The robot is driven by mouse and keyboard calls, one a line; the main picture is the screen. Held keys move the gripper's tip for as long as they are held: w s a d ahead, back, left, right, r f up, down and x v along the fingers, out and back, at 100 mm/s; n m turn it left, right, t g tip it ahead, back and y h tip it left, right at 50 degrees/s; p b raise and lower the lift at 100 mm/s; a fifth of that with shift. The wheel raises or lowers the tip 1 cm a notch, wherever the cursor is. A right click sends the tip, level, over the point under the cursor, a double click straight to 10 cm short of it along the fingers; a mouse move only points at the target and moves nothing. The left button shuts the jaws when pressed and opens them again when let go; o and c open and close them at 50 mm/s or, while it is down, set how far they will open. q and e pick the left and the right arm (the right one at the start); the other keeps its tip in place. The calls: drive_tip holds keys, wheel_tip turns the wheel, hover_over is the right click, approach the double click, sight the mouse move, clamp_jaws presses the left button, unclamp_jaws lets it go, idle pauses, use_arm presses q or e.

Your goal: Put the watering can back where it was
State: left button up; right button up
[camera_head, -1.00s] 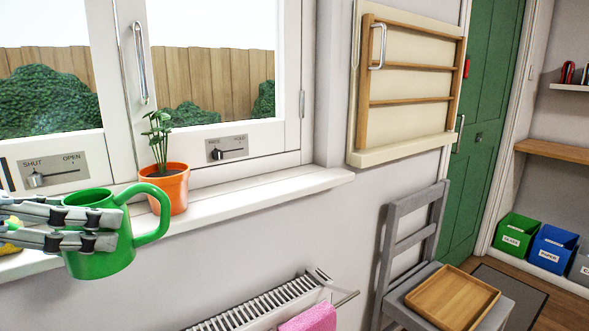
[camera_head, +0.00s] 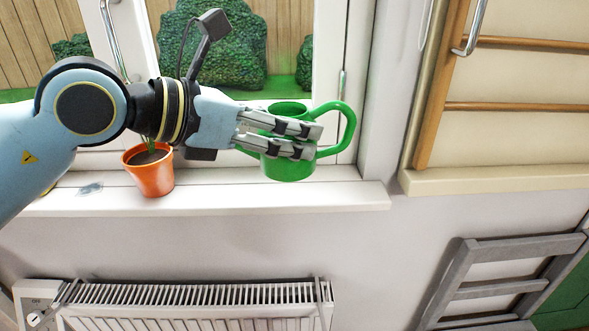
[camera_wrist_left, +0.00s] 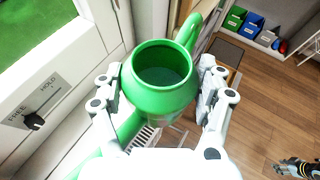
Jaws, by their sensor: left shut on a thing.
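The green watering can (camera_head: 290,165) is upright in my left gripper (camera_head: 302,140), whose fingers are shut around its body. It is at the right end of the white window sill (camera_head: 330,194), its handle to the right. I cannot tell whether its base touches the sill. In the left wrist view the can (camera_wrist_left: 160,95) sits between both fingers, its open top towards the camera and its spout partly hidden. My right gripper (camera_wrist_left: 297,168) shows small at the lower right of that view; its jaws are unclear.
A potted plant in an orange pot (camera_head: 152,175) stands on the sill, left of the can and below my left arm. A wet-looking patch (camera_head: 90,188) lies further left. A radiator (camera_head: 200,300) is below, and a wooden rack (camera_head: 500,100) hangs at right.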

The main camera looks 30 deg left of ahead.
use_arm(q)
drive_tip(key=shift+d+r, duration=0.2)
drive_tip(key=shift+r, duration=0.05)
drive_tip(key=shift+s+a+p, duration=0.2)
drive_tip(key=shift+p, duration=0.1)
drive_tip(key=shift+w+a+f, duration=0.3)
drive_tip(key=shift+a+f, duration=0.1)
drive_tip(key=shift+a, duration=0.2)
drive_tip(key=shift+w+a+f, duration=0.25)
drive_tip(key=shift+a+f, duration=0.1)
drive_tip(key=shift+a, duration=0.25)
drive_tip(key=shift+w+a+f+b, duration=0.15)
drive_tip(key=shift+w+a+f, duration=0.95)
drive_tip(key=shift+f, duration=0.5)
drive_tip(key=shift+w+a+f+b, duration=0.15)
drive_tip(key=shift+w+a+f, duration=0.85)
drive_tip(key=shift+f, duration=0.6)
drive_tip(key=shift+w+a+f+b, duration=0.15)
drive_tip(key=shift+w+a+f, duration=0.7)
drive_tip(key=shift+a+f, duration=0.6)
use_arm(e)
drive_tip(key=shift+r, duration=0.1)
use_arm(q)
drive_tip(key=shift+d+f, duration=0.15)
drive_tip(key=shift+f, duration=0.15)
drive_tip(key=o, duration=1.2)
drive_tip(key=shift+o, duration=0.2)
